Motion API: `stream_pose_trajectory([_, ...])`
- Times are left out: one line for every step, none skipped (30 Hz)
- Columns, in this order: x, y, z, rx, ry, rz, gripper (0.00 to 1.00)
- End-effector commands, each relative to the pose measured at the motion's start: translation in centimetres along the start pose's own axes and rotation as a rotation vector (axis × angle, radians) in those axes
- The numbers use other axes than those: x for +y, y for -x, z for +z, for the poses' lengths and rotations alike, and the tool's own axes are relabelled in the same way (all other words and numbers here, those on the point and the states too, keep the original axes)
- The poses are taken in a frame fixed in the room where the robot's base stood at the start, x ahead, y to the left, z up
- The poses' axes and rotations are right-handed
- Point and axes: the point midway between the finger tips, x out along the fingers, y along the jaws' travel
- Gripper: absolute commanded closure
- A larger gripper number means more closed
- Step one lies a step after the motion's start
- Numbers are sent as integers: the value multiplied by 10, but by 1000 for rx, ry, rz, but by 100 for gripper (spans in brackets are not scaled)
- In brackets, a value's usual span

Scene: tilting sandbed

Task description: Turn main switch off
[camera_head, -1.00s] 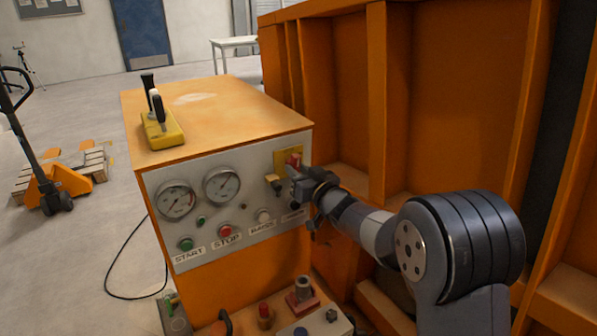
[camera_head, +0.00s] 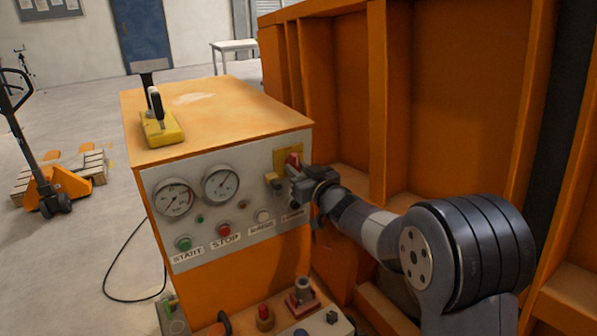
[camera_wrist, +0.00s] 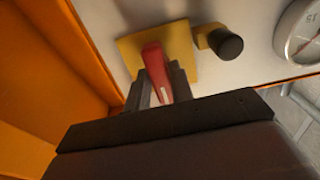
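The main switch is a red handle (camera_head: 292,160) on a yellow plate (camera_head: 281,157) at the upper right of the grey control panel (camera_head: 150,186). My gripper (camera_head: 298,177) is at the handle, coming from the right. In the wrist view the red handle (camera_wrist: 156,72) stands out from the yellow plate (camera_wrist: 185,48), and its outer end lies between the two grey fingers of my gripper (camera_wrist: 158,92). A narrow pale strip shows beside the handle; whether both fingers press on it cannot be told. The dark gripper body hides the lower part of that view.
A yellow and black knob (camera_wrist: 228,45) sits close beside the plate. Gauges (camera_head: 221,185), a green start button (camera_head: 184,243) and a red stop button (camera_head: 224,229) are further left. An orange ribbed wall (camera_head: 345,95) stands close on the right.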

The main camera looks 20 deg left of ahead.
Motion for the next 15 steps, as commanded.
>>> stream_pose_trajectory([0, 0, 0, 0, 0, 0, 73])
stream_pose_trajectory([0, 0, 0, 0, 0, 0, 71])
stream_pose_trajectory([0, 0, 0, 0, -1, 0, 68])
stream_pose_trajectory([0, 0, 0, 0, -1, 0, 65])
stream_pose_trajectory([0, 0, 0, 0, -1, 0, 63])
stream_pose_trajectory([0, 0, 0, 0, -1, 0, 60])
stream_pose_trajectory([0, 0, 0, 0, -2, 0, 58])
stream_pose_trajectory([0, 0, 0, 0, -2, 0, 58])
stream_pose_trajectory([0, 0, 0, 0, -2, 0, 58])
stream_pose_trajectory([0, 0, 0, 0, -2, 0, 58])
stream_pose_trajectory([0, 0, 0, 0, -2, 0, 58])
stream_pose_trajectory([0, 0, 0, 0, -2, 0, 58])
stream_pose_trajectory([0, 0, 0, 0, -2, 0, 58])
stream_pose_trajectory([0, 1, 0, 0, -2, 0, 58])
stream_pose_trajectory([0, 2, 0, 0, -2, 0, 58])
